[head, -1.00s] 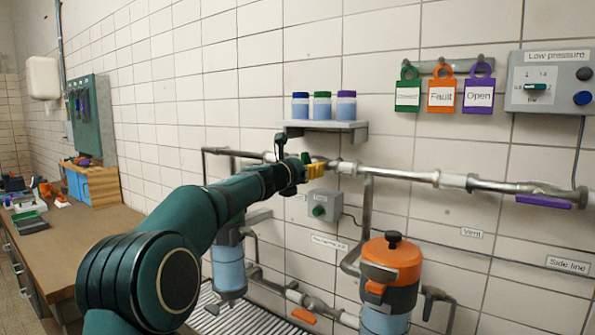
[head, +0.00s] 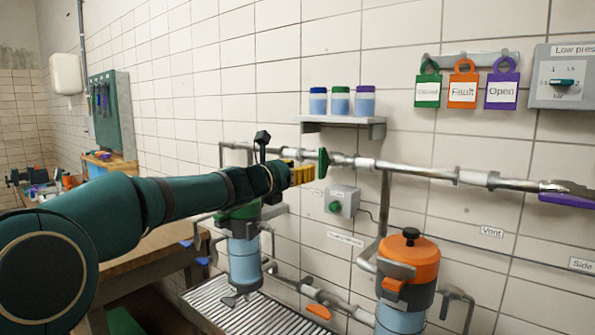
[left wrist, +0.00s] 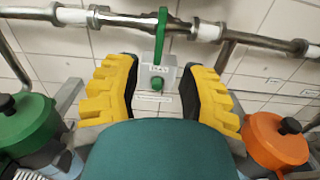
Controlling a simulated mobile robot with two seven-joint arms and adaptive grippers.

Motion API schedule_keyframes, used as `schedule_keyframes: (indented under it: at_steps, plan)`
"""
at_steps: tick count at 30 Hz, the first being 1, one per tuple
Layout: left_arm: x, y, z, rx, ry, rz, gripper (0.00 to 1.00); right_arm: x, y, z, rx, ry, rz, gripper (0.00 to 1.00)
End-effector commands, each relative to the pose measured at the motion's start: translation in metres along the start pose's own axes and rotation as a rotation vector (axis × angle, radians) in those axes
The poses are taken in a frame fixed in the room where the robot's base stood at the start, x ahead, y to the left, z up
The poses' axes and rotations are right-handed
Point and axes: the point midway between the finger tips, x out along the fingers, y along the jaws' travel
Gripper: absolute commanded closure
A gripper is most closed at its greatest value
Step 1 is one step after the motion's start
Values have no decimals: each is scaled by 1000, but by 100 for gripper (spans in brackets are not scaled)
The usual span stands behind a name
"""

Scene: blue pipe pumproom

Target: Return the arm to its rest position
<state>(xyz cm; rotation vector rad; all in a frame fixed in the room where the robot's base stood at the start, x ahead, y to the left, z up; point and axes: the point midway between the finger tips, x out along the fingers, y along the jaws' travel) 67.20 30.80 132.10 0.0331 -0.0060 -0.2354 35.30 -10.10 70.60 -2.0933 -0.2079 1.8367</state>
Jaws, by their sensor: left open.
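My left arm comes in from the left in the head view. Its left gripper (head: 305,174) has yellow fingers and is close to the green valve handle (head: 323,163) on the upper pipe. In the left wrist view the two yellow fingers of the left gripper (left wrist: 158,90) stand wide apart with nothing held between them. The green handle (left wrist: 161,35) is beyond the fingertips and hangs down from the pipe. A grey box with a green button (left wrist: 157,84) shows in the gap, behind on the wall. My right gripper does not show.
An orange-topped canister (head: 410,258) stands at the lower right, and a green-topped one (head: 243,255) is below my arm. A shelf (head: 340,123) holds three jars. Tags (head: 463,88) hang at the upper right. A workbench (head: 150,252) is at the left.

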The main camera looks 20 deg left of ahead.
Motion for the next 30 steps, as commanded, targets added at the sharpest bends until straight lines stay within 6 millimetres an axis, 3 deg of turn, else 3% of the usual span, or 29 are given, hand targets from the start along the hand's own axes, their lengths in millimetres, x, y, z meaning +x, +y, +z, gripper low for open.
schedule_keyframes:
  at_steps: [11,14,16,20,24,30]
  plan:
    - [0,0,0,-1,1,0,59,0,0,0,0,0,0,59]
    - [4,-4,-11,-46,16,-5,59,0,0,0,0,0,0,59]
    - [11,-10,-32,-142,43,-11,59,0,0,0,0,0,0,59]
    - [28,-32,-100,-470,141,-8,59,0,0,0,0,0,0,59]
    - [35,-65,-192,-925,276,53,59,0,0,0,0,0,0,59]
    - [18,-114,-321,-1558,456,271,59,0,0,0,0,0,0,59]
